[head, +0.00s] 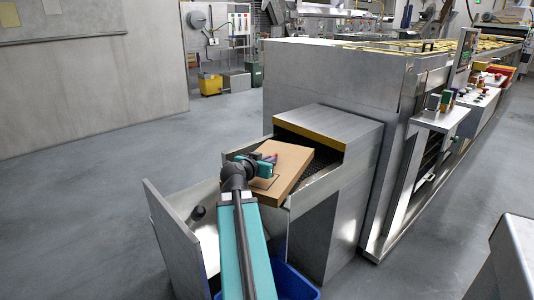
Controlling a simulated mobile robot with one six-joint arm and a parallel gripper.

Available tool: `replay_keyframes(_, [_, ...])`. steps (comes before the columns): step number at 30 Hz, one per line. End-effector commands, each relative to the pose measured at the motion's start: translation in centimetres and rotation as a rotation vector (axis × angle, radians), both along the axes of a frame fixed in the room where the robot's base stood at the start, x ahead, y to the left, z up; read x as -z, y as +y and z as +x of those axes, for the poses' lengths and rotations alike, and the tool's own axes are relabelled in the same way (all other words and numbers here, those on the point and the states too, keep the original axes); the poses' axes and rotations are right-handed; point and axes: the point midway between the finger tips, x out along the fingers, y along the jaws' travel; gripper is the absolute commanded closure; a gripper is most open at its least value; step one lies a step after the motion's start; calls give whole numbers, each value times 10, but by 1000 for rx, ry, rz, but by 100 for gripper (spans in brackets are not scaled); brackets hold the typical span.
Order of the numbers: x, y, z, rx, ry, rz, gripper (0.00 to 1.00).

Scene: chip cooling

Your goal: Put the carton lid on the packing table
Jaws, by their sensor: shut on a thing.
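The carton lid (293,162) is a flat, brown cardboard piece. It is tilted in the picture, in front of the opening of a steel machine and over a dark mesh belt. My gripper (267,166) is shut on the lid near its left side. My teal arm reaches up to it from the bottom of the picture and hides part of what lies below. I cannot tell whether the lid touches the belt or its side walls. I cannot identify a packing table for sure in this view.
The steel machine (340,125) with a yellow-edged opening stands just behind the lid. An open metal panel (175,240) and a blue bin (296,282) are close to my arm. A grey metal corner (512,255) juts in at lower right. The floor at left is clear.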

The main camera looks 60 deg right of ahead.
Motion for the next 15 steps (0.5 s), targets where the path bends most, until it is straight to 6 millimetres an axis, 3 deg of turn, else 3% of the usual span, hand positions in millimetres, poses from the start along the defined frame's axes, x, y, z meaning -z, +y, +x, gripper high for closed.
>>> replay_keyframes(15, [-1, -6, 5, -6, 0, 4, 100])
